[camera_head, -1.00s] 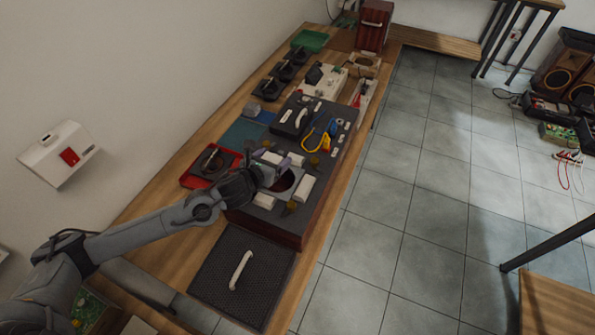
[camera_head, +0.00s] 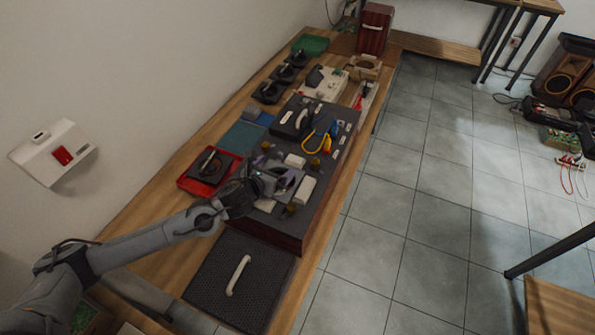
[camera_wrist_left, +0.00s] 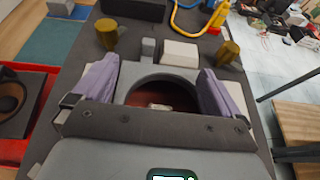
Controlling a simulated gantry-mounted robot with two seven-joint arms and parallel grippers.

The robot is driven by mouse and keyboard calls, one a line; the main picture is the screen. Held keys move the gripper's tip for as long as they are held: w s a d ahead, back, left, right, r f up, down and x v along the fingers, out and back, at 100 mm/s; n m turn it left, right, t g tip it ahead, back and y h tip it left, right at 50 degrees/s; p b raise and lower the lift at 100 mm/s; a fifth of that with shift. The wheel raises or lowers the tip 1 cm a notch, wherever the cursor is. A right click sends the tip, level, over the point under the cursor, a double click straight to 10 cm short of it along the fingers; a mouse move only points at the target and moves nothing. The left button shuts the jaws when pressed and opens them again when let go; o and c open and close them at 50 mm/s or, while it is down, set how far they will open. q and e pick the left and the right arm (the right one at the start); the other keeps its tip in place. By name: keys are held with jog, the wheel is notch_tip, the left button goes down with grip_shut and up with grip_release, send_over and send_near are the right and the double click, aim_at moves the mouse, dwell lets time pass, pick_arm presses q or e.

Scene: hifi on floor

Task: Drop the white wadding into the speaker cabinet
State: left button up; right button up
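The speaker cabinet (camera_head: 262,230) lies on the bench with its dark grey face up and red-brown sides. My left gripper (camera_head: 277,180) is over its round opening. In the left wrist view the two purple fingers of the gripper (camera_wrist_left: 158,92) stand wide apart on either side of the opening (camera_wrist_left: 178,95), with nothing between them. A small pale piece (camera_wrist_left: 160,107) shows down inside the opening; I cannot tell for certain if it is wadding. White blocks lie on the face around the opening, one behind it (camera_head: 295,160) and one to its right (camera_head: 306,191). My right gripper is not in view.
A red tray (camera_head: 207,172) is left of the cabinet. A black speaker grille (camera_head: 240,280) with a pale handle-like piece lies in front. Yellow-handled pliers (camera_head: 318,140) and a dark box (camera_head: 295,117) lie on the cabinet's far part.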

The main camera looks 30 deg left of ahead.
pick_arm(q)
jog(key=shift+a, duration=0.1)
jog(key=shift+s+r, duration=0.15)
jog(key=shift+s, duration=0.3)
jog(key=v, duration=0.8)
jog(key=shift+s, duration=0.4)
jog(key=shift+s+d+r, duration=0.2)
jog(key=shift+s+r, duration=0.15)
jog(key=shift+s, duration=0.15)
